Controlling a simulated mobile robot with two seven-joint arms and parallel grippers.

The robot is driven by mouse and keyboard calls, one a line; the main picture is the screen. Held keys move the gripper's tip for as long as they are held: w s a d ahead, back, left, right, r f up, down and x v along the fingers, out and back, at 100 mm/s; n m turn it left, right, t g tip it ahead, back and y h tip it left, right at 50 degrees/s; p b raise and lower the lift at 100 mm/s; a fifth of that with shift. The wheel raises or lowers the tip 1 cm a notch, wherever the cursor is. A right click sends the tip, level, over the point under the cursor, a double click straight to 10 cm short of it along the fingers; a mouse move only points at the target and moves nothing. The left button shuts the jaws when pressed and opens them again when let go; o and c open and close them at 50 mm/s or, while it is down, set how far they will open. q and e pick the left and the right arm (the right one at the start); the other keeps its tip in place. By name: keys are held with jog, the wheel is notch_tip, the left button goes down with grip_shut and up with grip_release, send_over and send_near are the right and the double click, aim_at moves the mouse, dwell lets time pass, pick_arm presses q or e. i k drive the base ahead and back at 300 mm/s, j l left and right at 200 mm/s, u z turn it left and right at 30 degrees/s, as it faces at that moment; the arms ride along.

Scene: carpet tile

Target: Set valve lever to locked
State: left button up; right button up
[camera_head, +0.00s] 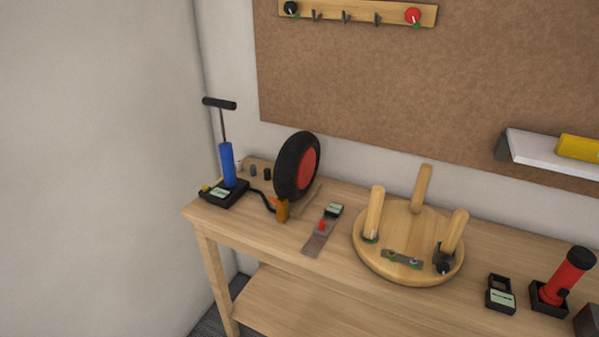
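A blue hand pump (227,165) with a black T-handle stands upright on a black base at the left end of the workbench. A black hose (262,194) runs from it toward an orange-brown piece (282,210) at the foot of a black tyre with a red hub (297,167). The tyre stands upright. No valve lever can be made out clearly at this size, and its position cannot be told. Neither of my grippers is in view.
The wooden workbench (205,213) also holds a grey strip with a red piece (321,225), an upturned round stool (405,270) and a red flashlight (567,277) in a black holder. A hook rail (360,14) and a white shelf (535,150) are above. Bare bench shows along the front.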

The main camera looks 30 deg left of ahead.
aim_at(275, 201)
jog(key=i+j, duration=0.15)
jog(key=j, duration=0.2)
jog(key=i+j, duration=0.2)
jog(key=j, duration=0.2)
jog(key=i+j, duration=0.15)
jog(key=j, duration=0.2)
jog(key=i+j, duration=0.15)
jog(key=j, duration=0.25)
jog(key=i+j, duration=0.2)
jog(key=j, duration=0.15)
jog(key=k+l+u, duration=0.1)
jog(key=l+u, duration=0.15)
jog(key=l, duration=0.15)
jog(key=k+l+u, duration=0.25)
jog(key=i+j+z, duration=0.25)
jog(key=j+z, duration=0.25)
jog(key=j, duration=0.15)
jog(key=k, duration=0.25)
